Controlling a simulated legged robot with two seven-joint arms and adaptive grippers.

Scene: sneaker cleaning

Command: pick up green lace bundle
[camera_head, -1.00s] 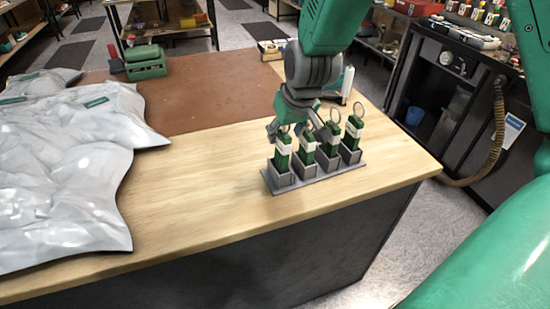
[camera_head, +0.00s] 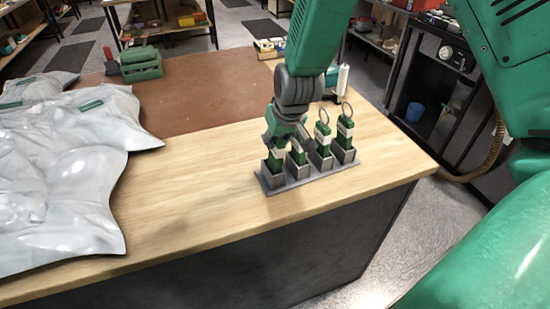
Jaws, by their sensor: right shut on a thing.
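Several green lace bundles with white bands and rings on top stand upright in a grey holder (camera_head: 292,184) with a row of square slots. My right gripper (camera_head: 283,141) points down over the left end of the row and is shut on a green lace bundle (camera_head: 274,164), seemingly the leftmost. It hides the tops of that bundle and of the second one (camera_head: 298,158). The third (camera_head: 322,142) and fourth (camera_head: 345,132) bundles stand clear to the right. The held bundle's lower end is still in its slot. My left gripper is not in view.
Crumpled pale bags (camera_head: 60,175) cover the left of the wooden table (camera_head: 200,205). A green box-like object (camera_head: 141,65) sits at the back of the brown mat (camera_head: 200,105). A white cylinder (camera_head: 342,78) stands behind the holder. The table front is clear.

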